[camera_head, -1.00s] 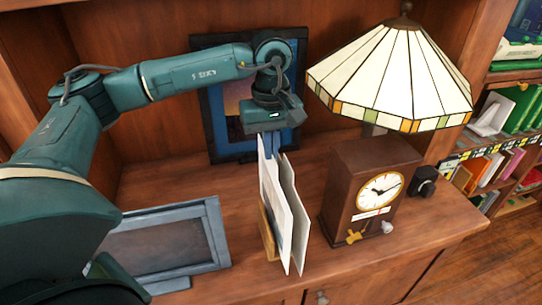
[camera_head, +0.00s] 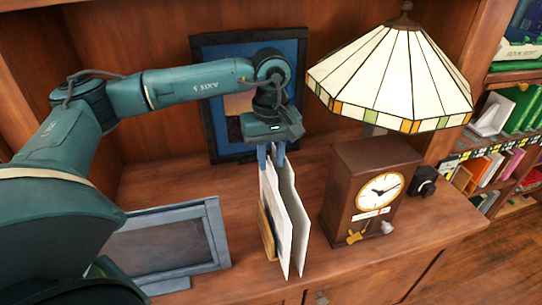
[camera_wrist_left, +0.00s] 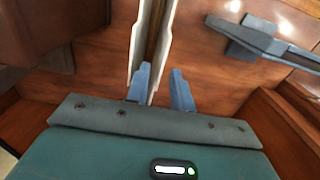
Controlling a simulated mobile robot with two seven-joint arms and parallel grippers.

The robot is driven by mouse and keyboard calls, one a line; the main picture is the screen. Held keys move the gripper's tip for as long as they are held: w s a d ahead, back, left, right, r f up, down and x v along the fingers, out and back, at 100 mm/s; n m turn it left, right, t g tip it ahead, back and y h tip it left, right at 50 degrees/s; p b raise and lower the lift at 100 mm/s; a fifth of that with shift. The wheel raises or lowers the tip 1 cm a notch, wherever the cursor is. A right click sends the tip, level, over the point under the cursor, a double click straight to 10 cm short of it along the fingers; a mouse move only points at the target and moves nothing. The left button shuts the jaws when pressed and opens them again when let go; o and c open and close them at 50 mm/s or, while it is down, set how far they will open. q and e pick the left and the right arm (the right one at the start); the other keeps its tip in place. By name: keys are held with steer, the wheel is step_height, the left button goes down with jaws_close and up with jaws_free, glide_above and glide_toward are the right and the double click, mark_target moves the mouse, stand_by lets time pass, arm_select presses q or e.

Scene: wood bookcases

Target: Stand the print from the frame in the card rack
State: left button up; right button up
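The print (camera_head: 274,215), a white sheet with a greyish picture, stands upright in the small wooden card rack (camera_head: 266,232) on the cabinet top. A second pale card (camera_head: 295,215) stands just to its right. My left gripper (camera_head: 271,156) is over the top edge of the print, fingers pointing down. In the left wrist view my blue fingers (camera_wrist_left: 160,82) are apart, with the print's edge (camera_wrist_left: 162,45) between them and clear space on one side. My right gripper is not in view.
A brown clock (camera_head: 345,190) stands close to the right of the cards, below a stained-glass lamp (camera_head: 390,75). A dark-framed picture (camera_head: 215,120) leans on the back panel. A small black object (camera_head: 424,181) sits right of the clock. Bare wood lies between frame and rack.

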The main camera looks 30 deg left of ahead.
arm_select(q)
steer(key=shift+r, duration=0.1)
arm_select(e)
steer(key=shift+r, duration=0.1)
arm_select(q)
steer(key=shift+r, duration=0.2)
step_height(320, 180, up, 12)
steer(key=b, duration=0.1)
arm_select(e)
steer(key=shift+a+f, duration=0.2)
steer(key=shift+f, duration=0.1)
arm_select(q)
steer(key=shift+f, duration=0.15)
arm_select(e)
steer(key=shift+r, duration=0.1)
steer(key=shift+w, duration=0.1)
